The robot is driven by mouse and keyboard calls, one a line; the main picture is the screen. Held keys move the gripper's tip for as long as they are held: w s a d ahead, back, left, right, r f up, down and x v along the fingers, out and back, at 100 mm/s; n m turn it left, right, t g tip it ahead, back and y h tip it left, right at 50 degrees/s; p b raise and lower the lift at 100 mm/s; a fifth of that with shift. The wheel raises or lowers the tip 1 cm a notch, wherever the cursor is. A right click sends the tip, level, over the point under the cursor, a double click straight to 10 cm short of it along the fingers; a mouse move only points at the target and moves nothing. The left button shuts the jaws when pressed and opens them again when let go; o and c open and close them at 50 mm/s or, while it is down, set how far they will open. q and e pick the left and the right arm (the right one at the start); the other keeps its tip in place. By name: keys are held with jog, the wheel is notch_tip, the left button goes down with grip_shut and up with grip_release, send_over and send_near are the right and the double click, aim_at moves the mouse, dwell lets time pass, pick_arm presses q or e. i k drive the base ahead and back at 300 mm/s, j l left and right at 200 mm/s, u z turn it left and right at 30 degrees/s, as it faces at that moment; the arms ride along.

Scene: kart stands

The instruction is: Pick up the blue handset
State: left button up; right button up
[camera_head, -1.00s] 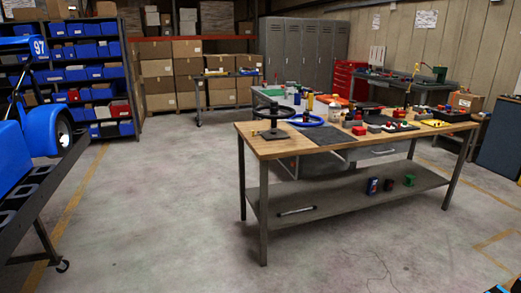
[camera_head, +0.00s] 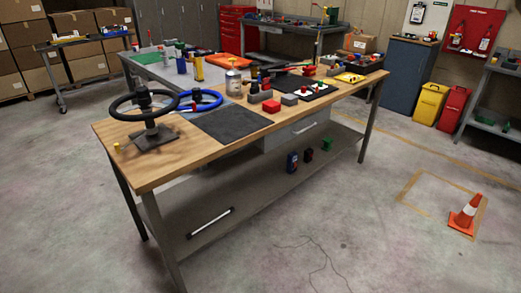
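A small upright dark blue object that looks like the blue handset (camera_head: 292,162) stands on the lower shelf (camera_head: 245,190) of the wooden-topped workbench, towards its right end. A dark red and black object (camera_head: 308,155) and a green object (camera_head: 326,145) stand just right of it. Neither of my grippers is in view.
A white and black bar (camera_head: 211,222) lies on the shelf's left part. The bench top carries a black steering wheel on a stand (camera_head: 147,108), a dark mat (camera_head: 232,124) and several small items. The floor in front is clear.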

aim_at(292, 157)
jog(key=i+l+z, duration=0.15)
jog(key=i+l, duration=0.55)
jog(key=i+z, duration=0.1)
jog(key=i, duration=0.6)
